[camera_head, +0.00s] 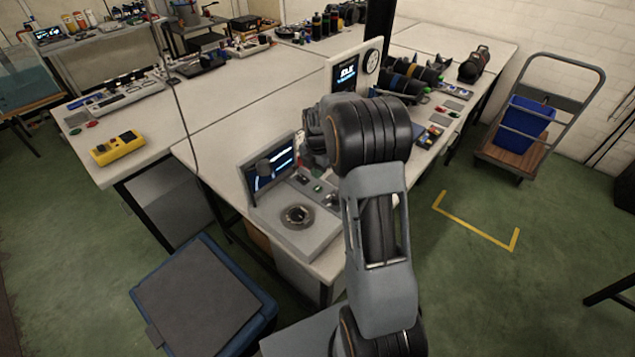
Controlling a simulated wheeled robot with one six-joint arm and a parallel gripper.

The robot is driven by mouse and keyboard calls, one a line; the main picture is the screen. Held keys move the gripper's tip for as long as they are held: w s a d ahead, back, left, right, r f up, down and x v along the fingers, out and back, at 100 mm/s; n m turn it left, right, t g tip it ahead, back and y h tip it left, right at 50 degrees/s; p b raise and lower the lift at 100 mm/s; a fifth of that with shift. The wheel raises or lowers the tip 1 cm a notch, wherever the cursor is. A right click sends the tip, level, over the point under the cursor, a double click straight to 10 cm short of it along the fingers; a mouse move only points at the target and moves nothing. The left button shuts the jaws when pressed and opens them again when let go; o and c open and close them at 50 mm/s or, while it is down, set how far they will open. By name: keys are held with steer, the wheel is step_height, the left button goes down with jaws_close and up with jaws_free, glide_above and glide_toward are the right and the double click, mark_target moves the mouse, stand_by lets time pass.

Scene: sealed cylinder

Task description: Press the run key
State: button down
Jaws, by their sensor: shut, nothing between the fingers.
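A grey console (285,230) stands at the near corner of the white bench, with a round dark fixture (297,216) on its top. Its lit screen (270,170) rises at the back left, with a dark cylinder-like part in front of it. A small green key (318,187) shows on the console's right side; its label is too small to read. My gripper (309,152) is at the end of my arm, above the back of the console near the screen's right edge. It is shut and empty. My wrist hides part of it, and I cannot tell whether it touches anything.
A second screen (347,77) with a round dial stands behind my arm. A yellow device (117,148) lies on the left bench. A blue-edged bin (205,300) stands on the floor at front left. A trolley with a blue crate (526,118) is at right. Green floor is clear there.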

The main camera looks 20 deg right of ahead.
mark_target(318, 188)
steer(key=shift+f+p, duration=0.35)
steer(key=shift+f, duration=2.3)
